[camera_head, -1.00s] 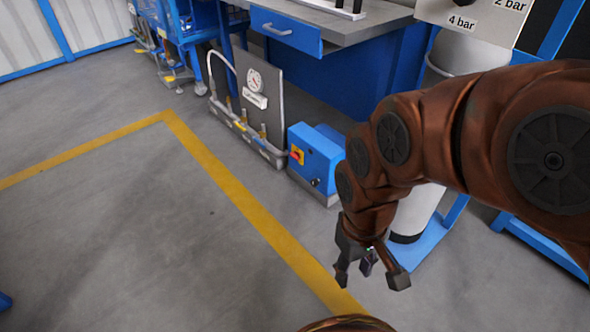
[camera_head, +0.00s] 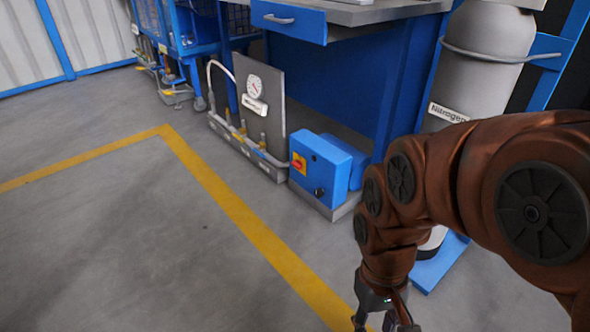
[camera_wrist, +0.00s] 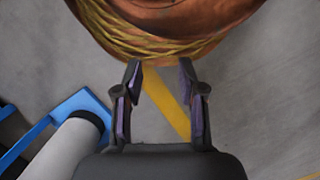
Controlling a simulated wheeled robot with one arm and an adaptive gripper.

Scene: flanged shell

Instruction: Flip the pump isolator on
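The pump isolator is a red rotary handle on a yellow plate (camera_head: 298,163) on the front of a blue box (camera_head: 319,168), low on the floor right of the gauge panel. The handle is too small to read its position. My gripper (camera_head: 380,322) is at the bottom edge of the head view, in front of and below the box, well apart from it. In the wrist view my gripper (camera_wrist: 160,92) has its fingers spread with nothing between them. The isolator does not show in the wrist view.
A gauge panel (camera_head: 262,95) with valves and a hose stands left of the box. A blue workbench (camera_head: 340,80) is behind it. A nitrogen cylinder (camera_head: 482,60) stands to the right. The floor in front, with a yellow line (camera_head: 230,205), is clear.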

